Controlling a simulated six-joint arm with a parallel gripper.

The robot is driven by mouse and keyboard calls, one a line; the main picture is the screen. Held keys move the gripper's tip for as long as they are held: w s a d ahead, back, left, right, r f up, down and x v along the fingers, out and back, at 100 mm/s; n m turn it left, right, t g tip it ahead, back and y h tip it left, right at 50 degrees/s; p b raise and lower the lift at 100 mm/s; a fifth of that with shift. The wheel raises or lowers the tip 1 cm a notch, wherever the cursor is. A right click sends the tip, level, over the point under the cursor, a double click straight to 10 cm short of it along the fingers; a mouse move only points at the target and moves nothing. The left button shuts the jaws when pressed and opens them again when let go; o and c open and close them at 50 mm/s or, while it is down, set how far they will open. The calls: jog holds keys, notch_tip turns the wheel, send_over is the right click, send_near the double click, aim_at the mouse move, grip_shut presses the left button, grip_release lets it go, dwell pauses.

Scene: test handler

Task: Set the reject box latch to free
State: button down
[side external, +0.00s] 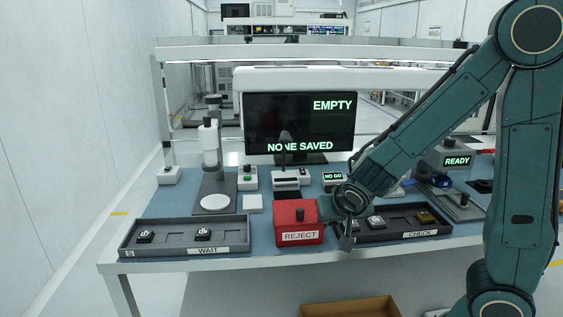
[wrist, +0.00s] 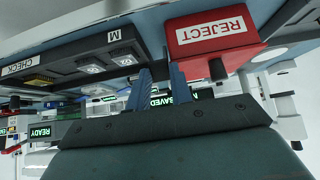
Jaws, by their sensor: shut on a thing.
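The red reject box (side external: 298,234), with a white REJECT label and a black knob (side external: 300,214) on top, stands at the front middle of the bench. It also shows in the wrist view (wrist: 243,45), at the upper right, with its knob (wrist: 217,70) below the label. My gripper (side external: 333,212) is at the box's right side, close against it. In the wrist view, the blue fingers of my gripper (wrist: 159,76) point at the box's edge, clear of the knob. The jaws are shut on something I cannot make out. I cannot pick out the latch or its setting.
The WAIT tray (side external: 208,251) lies left of the box, the CHECK tray (side external: 420,232) close on its right. Behind stand a microscope-like stand (side external: 212,160), small devices and a monitor (side external: 258,117) reading EMPTY and NONE SAVED. A cardboard box (side external: 350,308) is below the front edge.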

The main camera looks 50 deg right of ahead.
jog(key=c, duration=1.2)
grip_release()
jog(key=shift+c, duration=0.2)
jog(key=v, duration=1.3)
jog(key=shift+s+a+r, duration=0.2)
jog(key=shift+r, duration=0.1)
jog(key=shift+s, duration=0.1)
jog(key=s+a+r+n+y, duration=0.2)
jog(key=s+n+y, duration=0.3)
jog(key=s+n, duration=0.4)
jog(key=shift+y, duration=0.4)
